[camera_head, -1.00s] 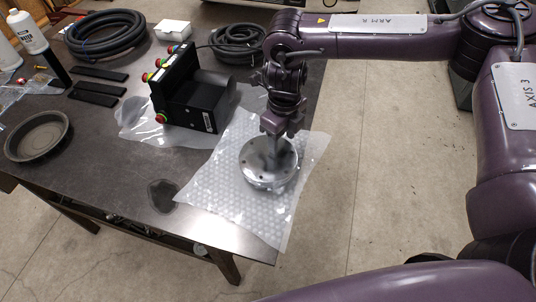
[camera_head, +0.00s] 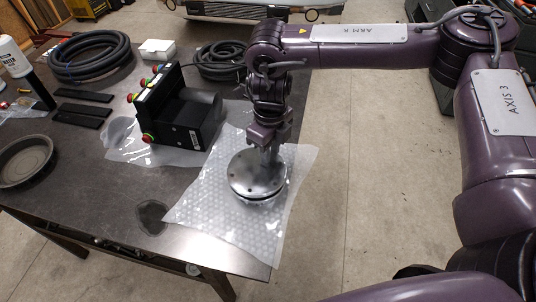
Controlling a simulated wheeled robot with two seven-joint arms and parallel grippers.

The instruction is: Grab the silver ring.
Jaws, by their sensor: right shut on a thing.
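The silver ring (camera_head: 250,180), a round metal disc-like part with small dark holes, is over the sheet of bubble wrap (camera_head: 215,225) near the table's right edge. My right gripper (camera_head: 270,154) comes down from above and is shut on the ring at its far right side. The fingertips are partly hidden by the wrist and the ring's glare. A darker lower rim shows under the ring's top face; I cannot tell whether it clears the wrap. My left gripper is not in view.
A black control box (camera_head: 178,125) with red, green and yellow buttons stands left of the ring. Behind are coiled black hoses (camera_head: 90,55) and a white box (camera_head: 160,49). A round dark pan (camera_head: 25,162) sits at left. The table front is mostly clear.

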